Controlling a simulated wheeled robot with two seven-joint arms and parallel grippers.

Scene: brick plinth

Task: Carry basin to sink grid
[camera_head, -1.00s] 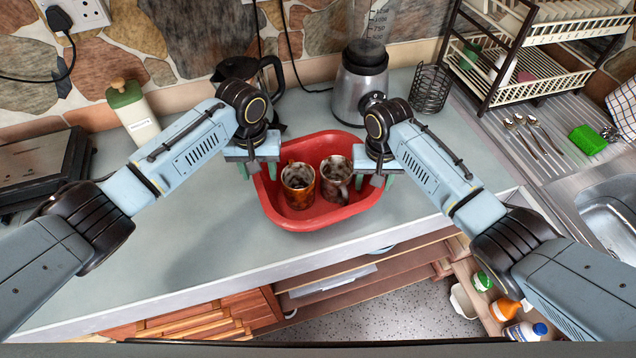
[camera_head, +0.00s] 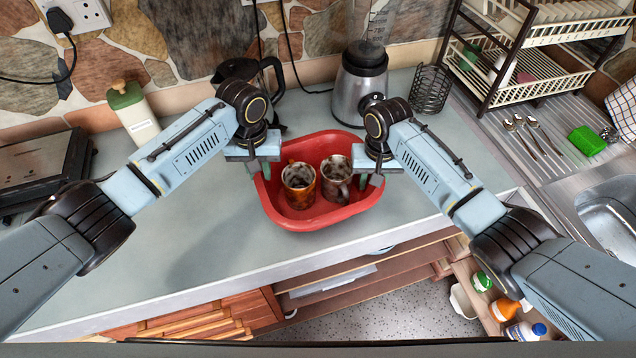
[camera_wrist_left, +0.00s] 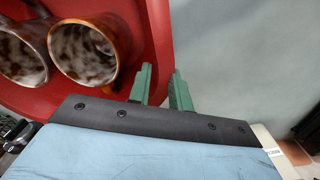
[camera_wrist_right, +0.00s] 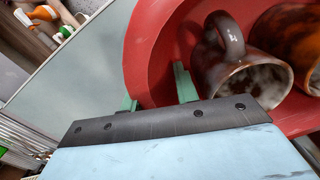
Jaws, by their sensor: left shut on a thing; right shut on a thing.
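The red basin (camera_head: 310,216) sits on the grey counter in the head view, with two mugs upright inside. One mug is orange-brown (camera_head: 299,196) and the other is dark with a pale mottled inside (camera_head: 335,190). My left gripper (camera_head: 257,172) is shut on the basin's left rim; its green fingers straddle the wall in the left wrist view (camera_wrist_left: 163,88). My right gripper (camera_head: 371,177) is shut on the basin's right rim; its fingers straddle the wall in the right wrist view (camera_wrist_right: 156,95). Whether the basin is lifted off the counter I cannot tell. The sink grid is not clearly identifiable.
A blender (camera_head: 361,85) and a dark kettle (camera_head: 240,72) stand behind the basin. A wire holder (camera_head: 430,90) and dish rack (camera_head: 520,75) stand back right. Spoons (camera_head: 535,135) and a green sponge (camera_head: 586,141) lie on the drainer beside the sink (camera_head: 606,212). The counter (camera_head: 205,245) front left is clear.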

